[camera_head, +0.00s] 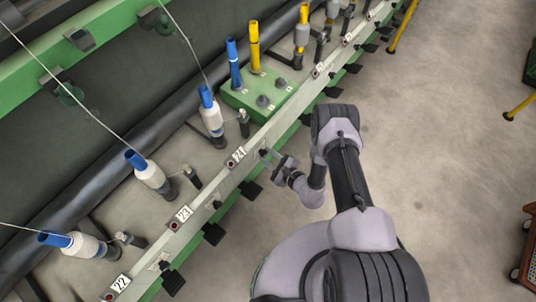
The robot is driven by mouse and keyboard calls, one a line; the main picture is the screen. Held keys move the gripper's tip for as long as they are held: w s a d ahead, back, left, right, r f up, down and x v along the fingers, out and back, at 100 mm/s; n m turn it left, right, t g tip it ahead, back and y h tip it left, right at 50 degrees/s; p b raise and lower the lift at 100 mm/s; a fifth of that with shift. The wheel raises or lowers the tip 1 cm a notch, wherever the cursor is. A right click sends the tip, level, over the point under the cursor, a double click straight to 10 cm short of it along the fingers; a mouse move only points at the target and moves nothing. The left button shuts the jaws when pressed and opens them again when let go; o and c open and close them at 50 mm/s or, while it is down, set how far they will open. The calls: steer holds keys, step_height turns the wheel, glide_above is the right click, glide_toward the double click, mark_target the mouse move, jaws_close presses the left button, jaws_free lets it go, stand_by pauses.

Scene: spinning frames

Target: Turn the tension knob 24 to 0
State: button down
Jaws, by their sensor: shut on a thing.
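The number plate 24 (236,158) is on the pale front rail of the spinning frame. My gripper (268,157) is at the rail just to the right of this plate, reaching in from the lower right. It is shut on the small tension knob 24 there. The fingers largely cover the knob, so its pointer and setting cannot be read. My arm (345,165) bends down to the rail from the aisle side.
The rail (205,188) also carries plates 23 (181,217) and 22 (117,287). Bobbins with blue tops, such as this one (211,115), stand behind it. A green box (258,92) with two grey knobs sits beyond plate 24. Black pedals (251,190) jut below the rail. The aisle floor (440,130) is mostly clear.

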steer(key=shift+n+t+p, duration=0.3)
steer(key=shift+n+t, duration=0.3)
steer(key=shift+n, duration=0.6)
steer(key=shift+h, duration=0.3)
steer(key=c, duration=1.1)
jaws_free()
